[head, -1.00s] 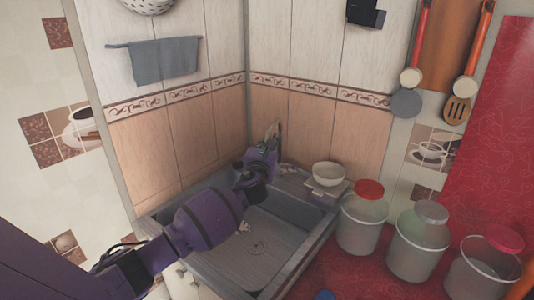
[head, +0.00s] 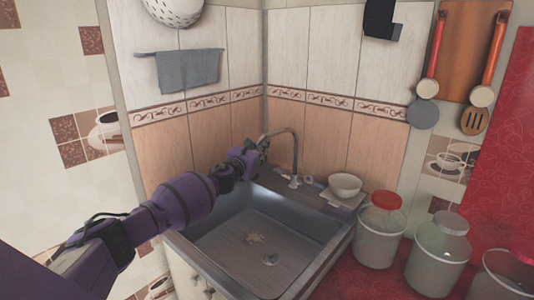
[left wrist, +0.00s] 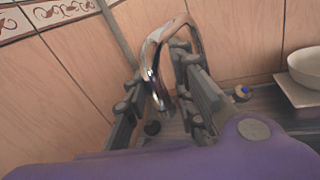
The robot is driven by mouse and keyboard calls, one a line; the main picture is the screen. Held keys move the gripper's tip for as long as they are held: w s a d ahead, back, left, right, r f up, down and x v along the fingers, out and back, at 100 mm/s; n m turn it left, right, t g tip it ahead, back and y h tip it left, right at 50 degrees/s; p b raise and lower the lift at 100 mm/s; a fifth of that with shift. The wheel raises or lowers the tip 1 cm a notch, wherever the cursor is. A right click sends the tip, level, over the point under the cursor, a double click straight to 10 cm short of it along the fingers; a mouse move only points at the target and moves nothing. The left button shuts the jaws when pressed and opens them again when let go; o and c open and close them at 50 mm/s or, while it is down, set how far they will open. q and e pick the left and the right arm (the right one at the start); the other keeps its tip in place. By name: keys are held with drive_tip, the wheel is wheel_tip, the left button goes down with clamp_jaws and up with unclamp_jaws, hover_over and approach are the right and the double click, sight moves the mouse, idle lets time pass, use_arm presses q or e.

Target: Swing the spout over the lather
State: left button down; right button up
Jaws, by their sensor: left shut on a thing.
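The chrome tap spout (head: 287,132) arches from its base at the back rim of the sink (head: 328,262) and points left. It also shows in the left wrist view (left wrist: 153,55), with its tip between the fingers. My left gripper (head: 257,147) is shut on the spout near its outlet end, at the sink's back left; the fingers (left wrist: 165,102) sit on either side of it. My right gripper is out of view.
A white bowl (head: 345,184) stands on the sink's back right corner. Lidded jars (head: 380,235) line the red counter (head: 368,282) at right. Tiled walls close in behind. The basin is otherwise open.

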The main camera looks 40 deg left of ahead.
use_arm(q)
drive_tip(key=shift+a, duration=0.65)
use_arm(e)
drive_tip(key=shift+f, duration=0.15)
use_arm(q)
drive_tip(key=shift+r, duration=0.1)
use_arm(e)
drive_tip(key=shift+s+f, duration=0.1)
use_arm(q)
drive_tip(key=c, duration=1.6)
unclamp_jaws()
drive_tip(key=shift+w, duration=0.1)
drive_tip(key=shift+d, duration=0.1)
drive_tip(key=s, duration=0.4)
drive_tip(key=s+d, duration=0.1)
drive_tip(key=s, duration=0.2)
drive_tip(key=s+d, duration=0.1)
drive_tip(key=s, duration=0.3)
drive_tip(key=shift+s+d, duration=0.15)
drive_tip(key=shift+s, duration=0.2)
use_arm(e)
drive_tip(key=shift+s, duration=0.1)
